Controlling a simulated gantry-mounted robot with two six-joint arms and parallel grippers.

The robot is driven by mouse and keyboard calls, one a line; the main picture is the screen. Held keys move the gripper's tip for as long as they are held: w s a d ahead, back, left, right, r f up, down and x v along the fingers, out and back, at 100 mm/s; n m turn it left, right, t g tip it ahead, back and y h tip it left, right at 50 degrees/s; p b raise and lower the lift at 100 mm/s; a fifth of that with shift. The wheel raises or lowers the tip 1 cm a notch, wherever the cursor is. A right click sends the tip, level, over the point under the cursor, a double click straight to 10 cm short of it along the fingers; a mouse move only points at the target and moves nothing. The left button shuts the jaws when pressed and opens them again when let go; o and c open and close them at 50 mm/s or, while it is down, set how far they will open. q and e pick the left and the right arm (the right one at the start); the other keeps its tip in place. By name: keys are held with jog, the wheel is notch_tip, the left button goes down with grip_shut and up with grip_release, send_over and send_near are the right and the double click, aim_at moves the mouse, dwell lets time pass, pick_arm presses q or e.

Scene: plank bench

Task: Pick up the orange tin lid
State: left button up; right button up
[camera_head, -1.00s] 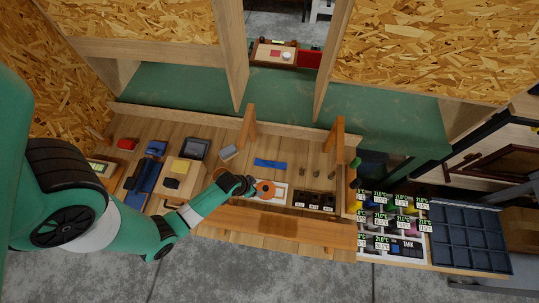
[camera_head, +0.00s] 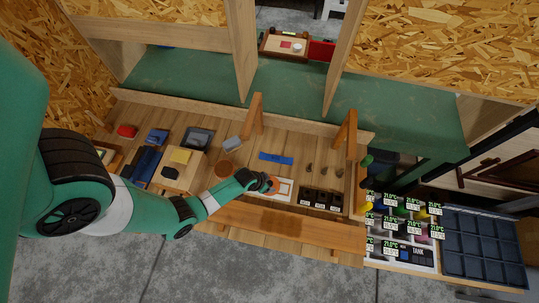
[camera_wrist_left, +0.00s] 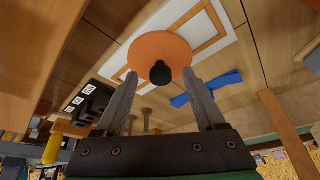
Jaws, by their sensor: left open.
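The orange tin lid (camera_wrist_left: 150,42) is a round disc with a black knob at its middle. It lies on a white board with an orange frame line (camera_wrist_left: 208,20). In the head view the lid (camera_head: 275,187) is mostly hidden by my left gripper (camera_head: 271,183). In the left wrist view my left gripper (camera_wrist_left: 160,80) is open, its two fingers apart on either side of the black knob's line. The fingers hold nothing, and the knob shows just beyond their tips. I cannot tell whether the fingertips touch the lid. My right gripper is not in view.
A blue flat piece (camera_head: 276,158) lies behind the board. A dark box with labelled compartments (camera_head: 320,200) stands right of it. Wooden posts (camera_head: 345,135) rise behind. A brown round piece (camera_head: 224,169) lies to the left. Bare planks (camera_head: 305,153) show between.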

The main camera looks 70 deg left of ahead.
pick_arm(q)
jog(key=shift+x, duration=0.75)
grip_shut()
jog(key=shift+r, duration=0.1)
